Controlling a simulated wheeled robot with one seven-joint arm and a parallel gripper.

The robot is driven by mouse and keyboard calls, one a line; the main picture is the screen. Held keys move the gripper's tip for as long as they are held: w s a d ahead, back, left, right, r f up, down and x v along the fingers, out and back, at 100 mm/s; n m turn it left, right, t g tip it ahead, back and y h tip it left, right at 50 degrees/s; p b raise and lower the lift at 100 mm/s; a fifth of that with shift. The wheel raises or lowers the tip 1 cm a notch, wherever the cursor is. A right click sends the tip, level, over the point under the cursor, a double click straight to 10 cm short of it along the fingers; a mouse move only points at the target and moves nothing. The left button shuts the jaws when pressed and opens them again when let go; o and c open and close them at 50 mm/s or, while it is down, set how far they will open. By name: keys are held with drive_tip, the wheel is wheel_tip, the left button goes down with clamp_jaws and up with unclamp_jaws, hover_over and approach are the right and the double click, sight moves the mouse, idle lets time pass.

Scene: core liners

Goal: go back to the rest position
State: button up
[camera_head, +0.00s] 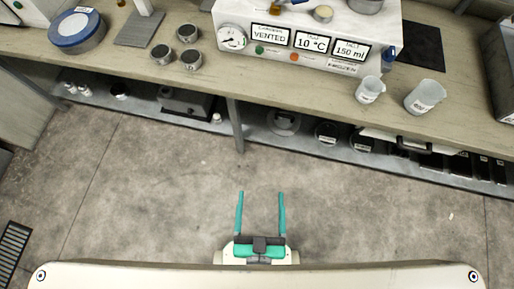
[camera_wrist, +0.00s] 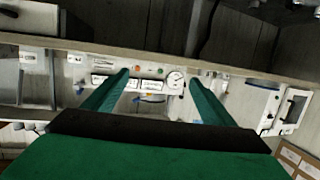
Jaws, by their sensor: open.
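My gripper (camera_head: 260,212) shows at the bottom middle of the head view, over the grey floor and in front of the bench. Its two teal fingers are spread apart with nothing between them, and they touch nothing. In the wrist view my gripper (camera_wrist: 158,85) also shows open and empty. The bench and a white machine stand beyond the fingers there, upside down.
The wooden bench (camera_head: 115,52) runs across the top. It bears a white machine (camera_head: 300,45) reading "VENTED", "10 °C" and "150 ml", two beakers (camera_head: 425,97) and small metal cups (camera_head: 190,60). A lower shelf (camera_head: 260,126) holds dark items. The floor (camera_head: 160,190) is clear.

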drive_tip(key=shift+s+a+r+y, duration=0.35)
drive_tip(key=shift+s+a, duration=0.25)
drive_tip(key=shift+s, duration=0.15)
drive_tip(key=shift+n, duration=0.3)
drive_tip(key=shift+s, duration=0.1)
idle(0.5)
idle(0.8)
